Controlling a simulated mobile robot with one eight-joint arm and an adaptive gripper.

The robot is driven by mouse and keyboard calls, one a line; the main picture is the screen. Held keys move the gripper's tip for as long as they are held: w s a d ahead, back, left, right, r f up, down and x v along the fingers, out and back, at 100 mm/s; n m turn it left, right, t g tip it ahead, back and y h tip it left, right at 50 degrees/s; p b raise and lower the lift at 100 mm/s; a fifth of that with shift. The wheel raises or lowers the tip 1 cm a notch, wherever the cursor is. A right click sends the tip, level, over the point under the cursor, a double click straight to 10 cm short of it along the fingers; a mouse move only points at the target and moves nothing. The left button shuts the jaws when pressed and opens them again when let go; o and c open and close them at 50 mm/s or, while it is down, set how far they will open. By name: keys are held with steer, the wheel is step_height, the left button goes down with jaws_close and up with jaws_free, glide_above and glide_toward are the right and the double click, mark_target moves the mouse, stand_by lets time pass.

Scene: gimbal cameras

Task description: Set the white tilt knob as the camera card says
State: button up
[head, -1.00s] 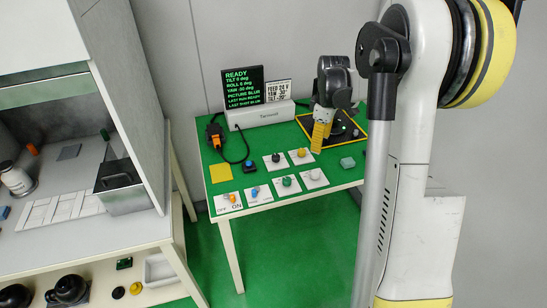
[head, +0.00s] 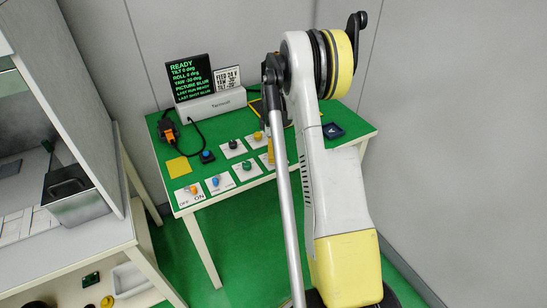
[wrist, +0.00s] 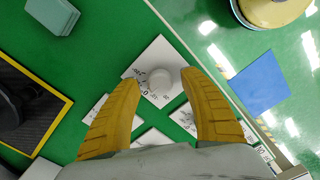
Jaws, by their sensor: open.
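The white tilt knob (wrist: 160,80) stands on a white plate with a printed scale in the wrist view. My gripper (wrist: 160,79) is open, its two yellow fingers on either side of the knob; I cannot tell whether they touch it. In the head view my arm hides the knob, and one yellow finger shows beside the arm. The green-text screen (head: 188,77) reads READY, TILT 0 deg, YAW -30 deg, PICTURE BLUR.
Close by are a black knob (head: 232,144), a yellow knob (head: 258,136), a green knob (head: 247,166), a blue switch (head: 215,181) and an orange OFF/ON switch (head: 193,189). A teal block (wrist: 52,15) and a yellow-edged black mat (wrist: 66,112) lie near the gripper.

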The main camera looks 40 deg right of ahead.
steer(key=shift+f, duration=0.35)
jaws_close()
